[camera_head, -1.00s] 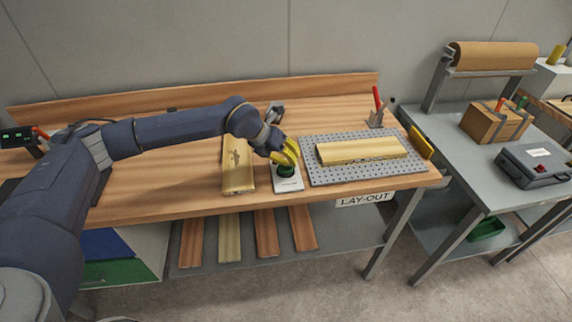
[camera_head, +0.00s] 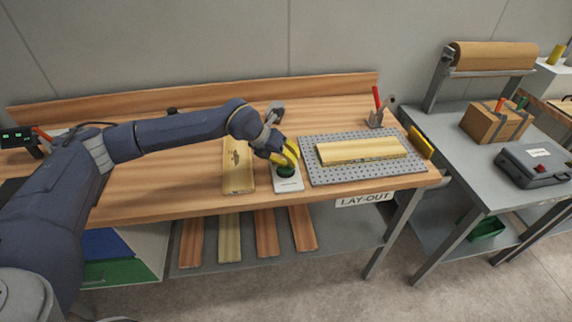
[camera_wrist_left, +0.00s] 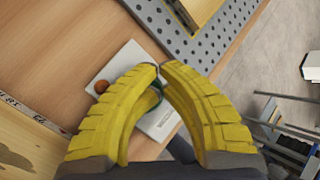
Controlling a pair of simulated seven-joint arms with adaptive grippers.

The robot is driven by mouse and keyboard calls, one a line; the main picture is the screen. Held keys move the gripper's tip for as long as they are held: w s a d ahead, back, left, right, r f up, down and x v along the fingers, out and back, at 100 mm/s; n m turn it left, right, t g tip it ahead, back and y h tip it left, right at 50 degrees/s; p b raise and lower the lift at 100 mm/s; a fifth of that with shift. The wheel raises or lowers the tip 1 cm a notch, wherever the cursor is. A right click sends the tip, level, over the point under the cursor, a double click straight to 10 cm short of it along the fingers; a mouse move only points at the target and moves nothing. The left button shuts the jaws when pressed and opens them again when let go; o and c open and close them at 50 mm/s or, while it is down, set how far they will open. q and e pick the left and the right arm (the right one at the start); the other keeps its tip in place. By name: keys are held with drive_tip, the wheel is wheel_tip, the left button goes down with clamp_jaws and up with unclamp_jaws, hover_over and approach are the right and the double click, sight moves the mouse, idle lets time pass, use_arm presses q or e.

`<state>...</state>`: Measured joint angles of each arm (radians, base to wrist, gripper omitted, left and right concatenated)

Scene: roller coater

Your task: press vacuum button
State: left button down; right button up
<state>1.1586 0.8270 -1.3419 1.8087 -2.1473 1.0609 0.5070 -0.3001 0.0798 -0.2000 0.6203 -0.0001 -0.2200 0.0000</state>
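The white control box (camera_head: 289,185) sits on the wooden bench, left of the perforated plate. Its round green button (camera_head: 286,170) is partly hidden by my left gripper (camera_head: 292,160) in the head view. In the left wrist view, the box (camera_wrist_left: 158,124) lies beneath the yellow fingers, and a green part (camera_wrist_left: 157,97) shows between them. The left fingertips (camera_wrist_left: 160,67) curve together with almost no gap and hold nothing that I can see. They are over or at the button; contact is unclear. My right gripper is not in view.
The perforated plate (camera_head: 318,176) carries a pale board (camera_head: 362,149). Another board (camera_head: 238,168) lies left of the box. A cup with a red-handled tool (camera_head: 376,118) stands at the back right. The bench's left part is largely clear.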

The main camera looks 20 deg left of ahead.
use_arm(q)
drive_tip(key=shift+s+r, duration=0.1)
drive_tip(key=shift+s, duration=0.05)
drive_tip(key=shift+r, duration=3.15)
